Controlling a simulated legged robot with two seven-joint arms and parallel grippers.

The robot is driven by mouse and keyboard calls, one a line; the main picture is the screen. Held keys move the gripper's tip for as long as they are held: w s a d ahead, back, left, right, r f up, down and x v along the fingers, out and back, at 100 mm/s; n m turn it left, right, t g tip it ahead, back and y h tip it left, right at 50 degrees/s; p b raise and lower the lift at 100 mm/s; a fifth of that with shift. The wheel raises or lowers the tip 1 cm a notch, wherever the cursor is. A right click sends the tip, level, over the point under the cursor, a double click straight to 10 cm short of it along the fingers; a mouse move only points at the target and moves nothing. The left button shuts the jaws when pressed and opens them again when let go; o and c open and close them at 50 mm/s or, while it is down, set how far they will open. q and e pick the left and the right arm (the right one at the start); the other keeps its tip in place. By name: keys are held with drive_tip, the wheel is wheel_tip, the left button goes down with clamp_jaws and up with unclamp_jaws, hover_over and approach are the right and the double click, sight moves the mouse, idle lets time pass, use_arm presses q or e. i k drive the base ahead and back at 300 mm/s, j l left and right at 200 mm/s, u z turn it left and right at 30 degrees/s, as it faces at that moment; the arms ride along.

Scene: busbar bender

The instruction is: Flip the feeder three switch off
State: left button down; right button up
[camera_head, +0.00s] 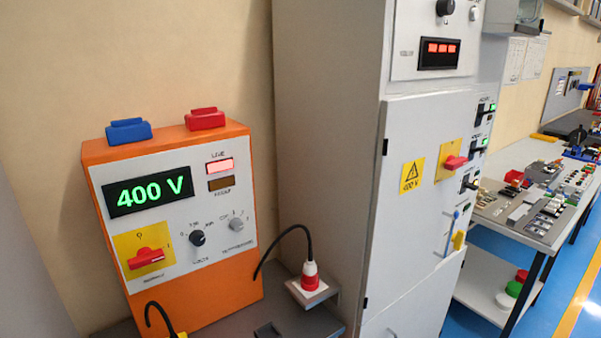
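A grey cabinet (402,230) stands in the middle, its front facing right. Along the right edge of its door is a column of 3 small black switches: an upper one (484,112), a middle one (477,148) and a lowest one (469,184). Green lights glow beside the upper and middle switches; a light at the lowest is hard to make out. Their labels are too small to read, so I cannot tell which is feeder three. The lever positions are also unclear. Neither of my grippers is in view.
A red rotary handle (455,162) on a yellow plate sits left of the switches. An orange 400 V unit (215,290) stands at left. A red plug (310,276) with a black cable is between them. A workbench (541,152) with parts stands at right; blue floor is clear.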

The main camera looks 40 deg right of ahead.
sight(471, 187)
drive_tip(key=z, duration=2.15)
